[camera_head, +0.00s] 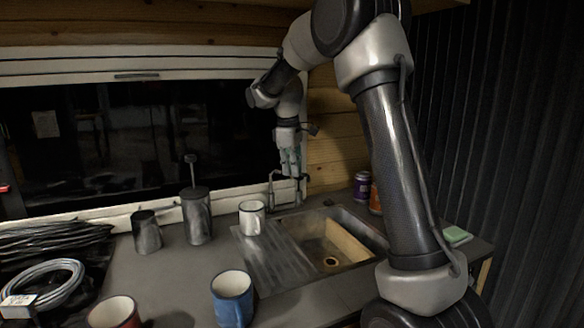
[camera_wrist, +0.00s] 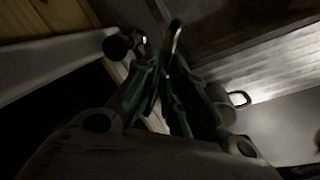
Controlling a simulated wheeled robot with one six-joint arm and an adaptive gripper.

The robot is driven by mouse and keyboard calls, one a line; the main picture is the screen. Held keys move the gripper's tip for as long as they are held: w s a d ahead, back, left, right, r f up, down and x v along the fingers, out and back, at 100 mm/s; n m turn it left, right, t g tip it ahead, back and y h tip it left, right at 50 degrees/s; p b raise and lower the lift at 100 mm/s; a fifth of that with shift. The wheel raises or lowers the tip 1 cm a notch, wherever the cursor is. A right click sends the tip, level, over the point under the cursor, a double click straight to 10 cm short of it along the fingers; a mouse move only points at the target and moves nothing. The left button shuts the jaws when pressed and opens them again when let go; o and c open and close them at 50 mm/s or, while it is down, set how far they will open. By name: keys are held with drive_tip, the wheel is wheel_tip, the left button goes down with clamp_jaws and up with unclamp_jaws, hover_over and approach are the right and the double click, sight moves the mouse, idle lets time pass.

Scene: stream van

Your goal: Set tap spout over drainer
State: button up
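The metal tap (camera_head: 272,190) stands at the back of the sink, by the window corner. My gripper (camera_head: 289,170) points down just above and behind it. In the wrist view the curved spout (camera_wrist: 176,38) rises just beyond the tips of my gripper (camera_wrist: 160,78), close to both fingers. The dark picture does not show whether the fingers grip it. The ridged drainer (camera_head: 272,262) is the left part of the sink unit. A white mug (camera_head: 252,218) stands at the drainer's back edge. It is hard to tell exactly which way the spout points.
The sink basin (camera_head: 345,250) lies right of the drainer. A grey canister (camera_head: 146,232) and a French press (camera_head: 196,216) stand to the left. A blue mug (camera_head: 233,300) and a red mug (camera_head: 114,313) are in front. Cans (camera_head: 362,188) stand behind the basin.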

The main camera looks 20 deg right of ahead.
clamp_jaws()
drive_tip(key=a+m+g, duration=0.3)
drive_tip(key=a+m, duration=0.8)
drive_tip(key=m, duration=0.7)
drive_tip(key=shift+w, duration=0.35)
idle(0.4)
drive_tip(key=o, duration=0.7)
unclamp_jaws()
drive_tip(key=shift+c, duration=0.2)
